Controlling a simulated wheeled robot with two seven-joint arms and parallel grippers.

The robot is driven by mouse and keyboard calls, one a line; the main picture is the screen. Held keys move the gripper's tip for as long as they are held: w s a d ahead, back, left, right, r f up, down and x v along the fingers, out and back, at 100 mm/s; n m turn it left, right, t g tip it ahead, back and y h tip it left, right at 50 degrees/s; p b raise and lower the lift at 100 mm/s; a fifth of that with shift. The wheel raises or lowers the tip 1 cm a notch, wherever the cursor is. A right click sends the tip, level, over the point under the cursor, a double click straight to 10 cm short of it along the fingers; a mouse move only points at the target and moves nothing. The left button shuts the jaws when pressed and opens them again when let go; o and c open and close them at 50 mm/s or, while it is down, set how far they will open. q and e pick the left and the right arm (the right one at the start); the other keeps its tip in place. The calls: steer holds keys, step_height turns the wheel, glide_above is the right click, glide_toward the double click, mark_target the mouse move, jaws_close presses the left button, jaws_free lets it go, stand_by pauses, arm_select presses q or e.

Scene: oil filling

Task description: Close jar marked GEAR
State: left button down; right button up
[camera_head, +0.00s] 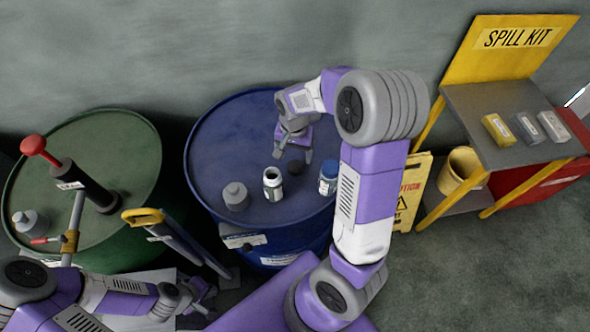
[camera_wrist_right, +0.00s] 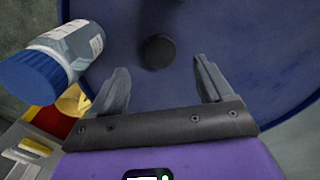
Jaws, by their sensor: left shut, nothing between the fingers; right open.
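An open-mouthed jar (camera_head: 272,184) stands upright on the blue drum (camera_head: 225,135), its top uncovered. A dark round cap (camera_head: 294,167) lies on the drum behind and right of it; it also shows in the right wrist view (camera_wrist_right: 158,51). A blue-capped jar (camera_head: 328,178) stands at the drum's right side and shows at the left of the wrist view (camera_wrist_right: 60,58). A grey jar (camera_head: 235,196) stands left. I cannot read which label says GEAR. My right gripper (camera_head: 293,150) is open and empty above the drum, near the cap. My left gripper (camera_head: 207,296) is shut and empty, low in front.
A green drum (camera_head: 120,135) at left carries a red-knobbed pump (camera_head: 80,180) and a grey container (camera_head: 28,222). A yellow-handled tool (camera_head: 145,216) stands between the drums. A spill-kit shelf (camera_head: 480,100) and yellow caution sign (camera_head: 412,195) stand right. The drum's back left is clear.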

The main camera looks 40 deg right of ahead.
mark_target(295, 168)
steer(key=shift+s, duration=0.1)
steer(key=shift+f, duration=1.15)
step_height(295, 168, down, 5)
steer(key=shift+f+b, duration=0.15)
steer(key=shift+b, duration=0.65)
steer(key=c, duration=1.1)
